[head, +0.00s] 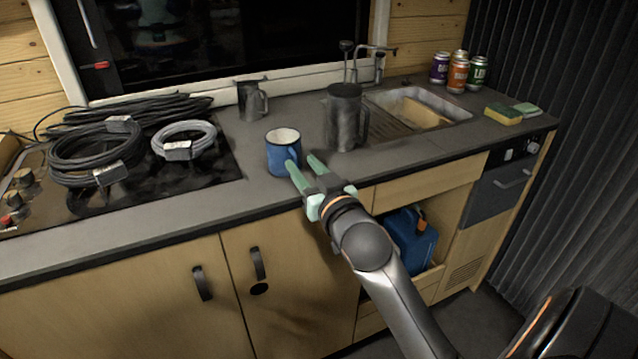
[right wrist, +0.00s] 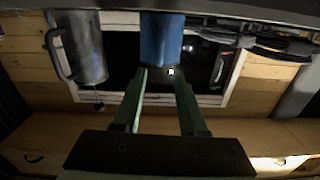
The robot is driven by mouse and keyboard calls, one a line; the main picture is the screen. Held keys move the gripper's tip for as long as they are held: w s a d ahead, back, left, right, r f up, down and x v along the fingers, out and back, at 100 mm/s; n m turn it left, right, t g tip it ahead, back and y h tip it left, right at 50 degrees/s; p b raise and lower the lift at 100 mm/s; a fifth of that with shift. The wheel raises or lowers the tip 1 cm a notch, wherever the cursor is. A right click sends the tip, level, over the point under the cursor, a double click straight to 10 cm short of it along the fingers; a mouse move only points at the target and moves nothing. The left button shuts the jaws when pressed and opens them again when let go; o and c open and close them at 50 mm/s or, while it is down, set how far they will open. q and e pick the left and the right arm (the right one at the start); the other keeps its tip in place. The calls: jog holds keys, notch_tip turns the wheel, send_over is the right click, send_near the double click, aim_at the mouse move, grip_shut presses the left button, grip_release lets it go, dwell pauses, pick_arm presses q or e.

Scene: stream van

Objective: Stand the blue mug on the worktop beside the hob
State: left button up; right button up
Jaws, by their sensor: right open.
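The blue mug (head: 281,156) has a white rim and stands upright on the grey worktop (head: 265,198), just right of the black glass hob (head: 190,174). My right gripper (head: 301,160) is open, with its pale green fingers pointing at the mug from the front right. The left finger overlaps the mug's lower right side in the head view. In the right wrist view, which is upside down, the mug (right wrist: 160,40) is just beyond the open fingertips with nothing held between them. I cannot tell whether a finger touches it. My left gripper is not in view.
Coiled cables (head: 95,152) cover much of the hob. A dark grey jug (head: 345,118) stands right of the mug, and a smaller grey mug (head: 250,101) stands behind it. The sink (head: 455,107), several cans and a sponge (head: 503,113) are farther right. The worktop's front strip is clear.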

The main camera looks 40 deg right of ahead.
jog(key=p+v, duration=0.1)
jog(key=v, duration=0.6)
jog(key=s+a+f+n+g+y, duration=0.2)
jog(key=s+a+f+g, duration=0.1)
jog(key=f, duration=0.8)
jog(key=s+a+f+n+g+y, duration=0.1)
jog(key=s+a+f+g+y, duration=0.1)
jog(key=s+a+f, duration=0.3)
jog(key=s+a+f+n+g+y, duration=0.2)
jog(key=s+a+f, duration=0.3)
jog(key=f, duration=1.3)
jog(key=a+g+y, duration=0.1)
jog(key=a, duration=0.3)
jog(key=shift+a+f+n+g, duration=0.2)
jog(key=shift+n+g, duration=0.1)
jog(key=shift+s, duration=0.1)
